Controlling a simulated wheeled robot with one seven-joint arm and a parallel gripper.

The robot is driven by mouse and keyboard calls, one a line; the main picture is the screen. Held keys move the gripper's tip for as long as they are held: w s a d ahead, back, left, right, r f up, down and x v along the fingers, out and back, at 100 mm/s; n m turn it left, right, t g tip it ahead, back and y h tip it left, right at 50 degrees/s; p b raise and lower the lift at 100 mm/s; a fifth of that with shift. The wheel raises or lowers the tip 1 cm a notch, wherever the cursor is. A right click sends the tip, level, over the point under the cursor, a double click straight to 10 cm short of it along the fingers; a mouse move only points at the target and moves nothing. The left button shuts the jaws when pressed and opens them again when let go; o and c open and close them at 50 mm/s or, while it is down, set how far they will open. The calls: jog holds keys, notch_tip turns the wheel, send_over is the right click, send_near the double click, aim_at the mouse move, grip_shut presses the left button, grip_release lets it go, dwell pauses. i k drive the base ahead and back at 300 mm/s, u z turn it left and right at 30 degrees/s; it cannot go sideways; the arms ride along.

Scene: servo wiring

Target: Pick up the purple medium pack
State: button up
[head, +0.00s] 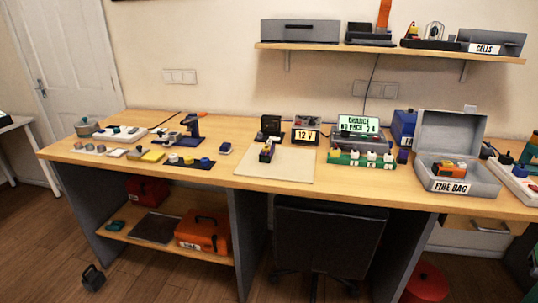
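A small purple block-like pack (403,156) stands on the bench at the right end of the green charging board, left of the open grey box. A second purplish item (266,154) with a light top sits on the beige mat (262,176). Both are small here, and I cannot tell from their size which is the medium pack. My gripper does not show in the head view.
A green charging board (361,159) with a lit sign (358,125) stands on the wooden bench. The open grey fire bag box (455,182) is to its right. Small parts and tools crowd the left end. A black chair (331,236) stands under the bench. The mat's front is clear.

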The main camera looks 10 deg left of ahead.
aim_at(267, 154)
jog(key=z, duration=0.05)
jog(key=i, duration=1.5)
jog(key=u, duration=0.05)
